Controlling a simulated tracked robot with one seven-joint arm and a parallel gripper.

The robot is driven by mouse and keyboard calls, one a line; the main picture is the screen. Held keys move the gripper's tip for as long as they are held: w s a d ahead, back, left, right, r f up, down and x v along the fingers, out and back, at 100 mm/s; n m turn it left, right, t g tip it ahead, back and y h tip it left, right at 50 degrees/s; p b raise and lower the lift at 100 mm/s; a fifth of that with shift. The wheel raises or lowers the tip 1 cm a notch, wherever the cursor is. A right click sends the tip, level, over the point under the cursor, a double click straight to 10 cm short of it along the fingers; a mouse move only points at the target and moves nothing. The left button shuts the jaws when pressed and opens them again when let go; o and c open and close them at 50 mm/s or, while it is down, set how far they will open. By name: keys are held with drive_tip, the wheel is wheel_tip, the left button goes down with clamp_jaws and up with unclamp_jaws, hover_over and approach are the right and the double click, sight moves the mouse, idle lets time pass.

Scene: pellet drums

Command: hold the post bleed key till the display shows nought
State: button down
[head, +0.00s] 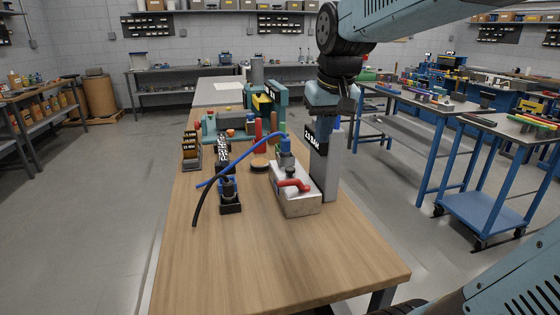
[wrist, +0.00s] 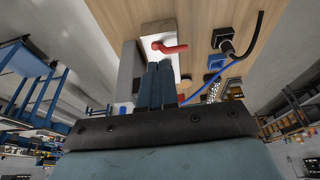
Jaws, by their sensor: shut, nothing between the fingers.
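A tall grey post (head: 333,165) stands upright at the right edge of the wooden bench. A black display (head: 318,138) with white characters sits near its top, too small to read surely. My gripper (head: 318,118) points down at the post's top and partly covers it. In the wrist view my gripper (wrist: 160,68) has its two blue fingers together, with nothing between them. The post also shows there as a grey strip (wrist: 126,70) left of the fingers. I cannot make out the bleed key or whether the fingers touch it.
A metal block (head: 298,204) with a red lever (head: 293,185) stands just left of the post. A blue hose (head: 238,158) and a black cable (head: 203,196) lie further left. The bench's front part (head: 270,260) is clear. A blue trolley (head: 490,208) stands right.

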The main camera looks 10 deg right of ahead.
drive_tip(key=w+g, duration=0.2)
drive_tip(key=w, duration=1.1)
drive_tip(key=g, duration=0.2)
hover_over(290, 168)
wheel_tip(290, 168, down, 4)
drive_tip(key=shift+f, duration=0.15)
drive_tip(key=shift+f, duration=0.1)
wheel_tip(290, 168, down, 14)
drive_tip(key=shift+r, duration=0.1)
